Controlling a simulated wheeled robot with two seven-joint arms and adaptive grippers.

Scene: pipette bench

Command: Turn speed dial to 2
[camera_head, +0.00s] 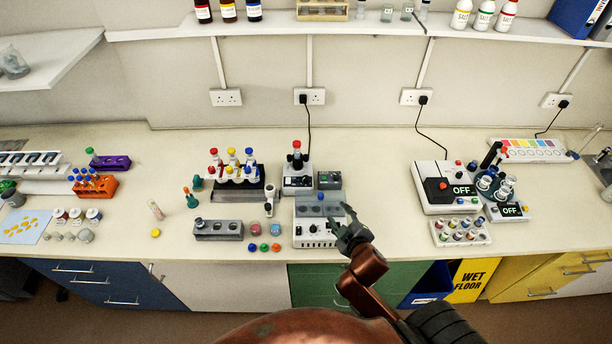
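A pale grey instrument box (317,232) stands near the front edge of the bench, with several small dark knobs along its front panel. The knobs are too small for me to read any numbers or settings, and I cannot tell which is the speed dial. My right gripper (342,222) is just right of this box, above the bench, with its fingers apart and nothing between them. I cannot tell whether a finger touches the box. Behind it stands a smaller white unit (297,182) with a dark top holding a red-capped tube. My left gripper is not in view.
A grey rack (218,230) and several coloured caps lie left of the box. A tube rack (237,190) stands behind them. To the right are two units with OFF displays (461,190) and a vial rack (462,234). The bench between is clear.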

